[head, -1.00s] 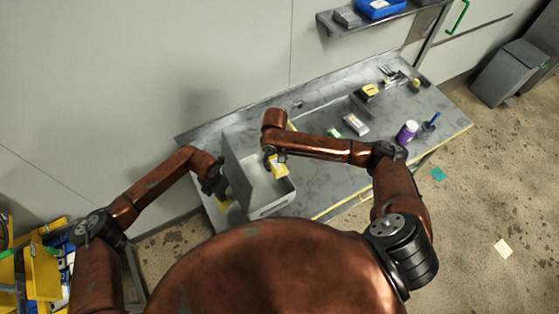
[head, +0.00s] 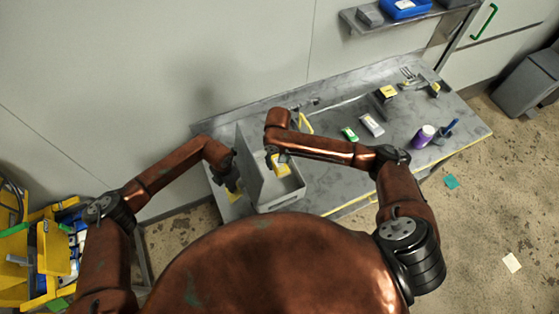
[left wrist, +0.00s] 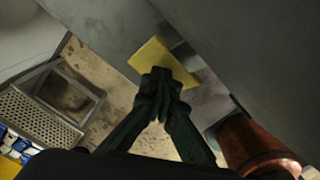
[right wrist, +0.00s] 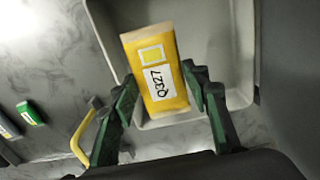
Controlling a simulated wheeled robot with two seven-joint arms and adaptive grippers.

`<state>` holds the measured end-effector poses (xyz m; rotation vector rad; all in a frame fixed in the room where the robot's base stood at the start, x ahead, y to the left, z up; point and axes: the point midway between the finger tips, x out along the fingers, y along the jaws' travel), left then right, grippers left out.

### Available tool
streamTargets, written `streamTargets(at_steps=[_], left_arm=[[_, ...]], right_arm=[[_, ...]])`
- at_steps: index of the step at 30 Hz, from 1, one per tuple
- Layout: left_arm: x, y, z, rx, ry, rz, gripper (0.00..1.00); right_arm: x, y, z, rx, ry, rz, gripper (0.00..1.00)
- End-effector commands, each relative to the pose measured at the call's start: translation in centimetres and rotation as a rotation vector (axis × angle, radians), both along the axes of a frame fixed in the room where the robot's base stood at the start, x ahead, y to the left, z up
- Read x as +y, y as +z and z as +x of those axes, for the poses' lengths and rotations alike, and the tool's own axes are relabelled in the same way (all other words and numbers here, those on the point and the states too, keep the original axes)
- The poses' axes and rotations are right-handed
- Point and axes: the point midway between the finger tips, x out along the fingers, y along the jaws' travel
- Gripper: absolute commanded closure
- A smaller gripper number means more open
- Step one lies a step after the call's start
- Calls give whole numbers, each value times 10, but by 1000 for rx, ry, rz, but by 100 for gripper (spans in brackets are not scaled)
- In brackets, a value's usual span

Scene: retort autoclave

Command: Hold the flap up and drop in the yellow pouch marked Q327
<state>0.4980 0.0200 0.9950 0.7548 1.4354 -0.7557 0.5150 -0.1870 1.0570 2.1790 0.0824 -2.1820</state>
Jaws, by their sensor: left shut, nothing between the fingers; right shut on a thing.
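The yellow pouch marked Q327 (right wrist: 157,75) is in the right wrist view, its label facing the camera. My right gripper (right wrist: 160,92) is shut on it and holds it over the open grey box (head: 291,196); the pouch also shows in the head view (head: 281,168). The box's grey flap (head: 249,165) stands raised on the box's left side. My left gripper (head: 231,184) is shut and empty beside the flap's outer, left face; I cannot tell whether it touches. In the left wrist view, its closed fingertips (left wrist: 160,75) overlap a yellow square (left wrist: 165,60).
The grey bench (head: 330,190) also holds a white item (head: 372,125), a green item (head: 349,134), a purple bottle (head: 423,136) and a yellow-and-black block (head: 386,93), all right of the box. A yellow rack (head: 40,250) stands at the lower left.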

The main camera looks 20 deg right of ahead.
Motion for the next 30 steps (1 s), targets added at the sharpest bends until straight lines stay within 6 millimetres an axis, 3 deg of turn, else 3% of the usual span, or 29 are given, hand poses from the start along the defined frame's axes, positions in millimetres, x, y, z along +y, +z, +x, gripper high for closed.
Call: streamTargets(at_steps=[29,30], left_arm=[[-1,0,-1,0,-1,-1,100],[-1,0,-1,0,-1,-1,100]], right_arm=[[0,-20,0,0,1,1,83],[0,-20,0,0,1,1,56]])
